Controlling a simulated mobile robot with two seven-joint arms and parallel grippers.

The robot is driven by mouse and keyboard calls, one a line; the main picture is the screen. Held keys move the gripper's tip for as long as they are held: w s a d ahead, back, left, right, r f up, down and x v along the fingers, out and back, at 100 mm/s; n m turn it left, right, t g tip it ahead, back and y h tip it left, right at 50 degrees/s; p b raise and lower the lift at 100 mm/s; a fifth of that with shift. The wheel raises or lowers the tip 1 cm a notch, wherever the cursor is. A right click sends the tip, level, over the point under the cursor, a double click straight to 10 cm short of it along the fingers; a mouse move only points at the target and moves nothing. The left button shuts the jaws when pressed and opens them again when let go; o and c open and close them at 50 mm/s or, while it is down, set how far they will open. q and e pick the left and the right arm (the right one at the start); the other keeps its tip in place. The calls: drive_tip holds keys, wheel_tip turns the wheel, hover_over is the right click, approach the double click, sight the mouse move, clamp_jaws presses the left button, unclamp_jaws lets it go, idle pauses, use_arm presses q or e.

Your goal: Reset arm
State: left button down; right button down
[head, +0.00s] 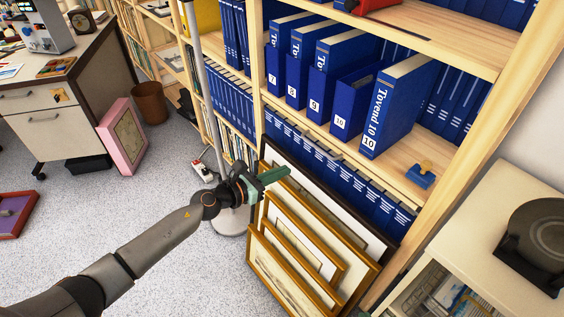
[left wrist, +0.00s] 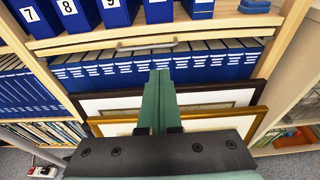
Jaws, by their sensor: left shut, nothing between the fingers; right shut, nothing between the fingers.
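My left arm reaches in from the lower left of the head view, and my left gripper (head: 276,176) is shut and empty. Its green fingers sit close together in the left wrist view (left wrist: 159,90), pointing at the row of blue binders on the lower shelf. In the head view the gripper is above and in front of the framed prints (head: 318,248), which lean against the bookshelf. I cannot tell whether it touches any frame. My right gripper is in neither view.
The wooden bookshelf (head: 440,50) holds several blue binders (head: 385,112). A white cabinet (head: 490,225) with a black object stands at the right. A desk (head: 60,100), a pink frame (head: 123,135) and a brown bin (head: 150,102) are at the left. Speckled floor is open at the left.

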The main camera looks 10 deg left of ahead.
use_arm(q)
drive_tip(key=shift+s, duration=0.2)
use_arm(e)
drive_tip(key=shift+s, duration=0.15)
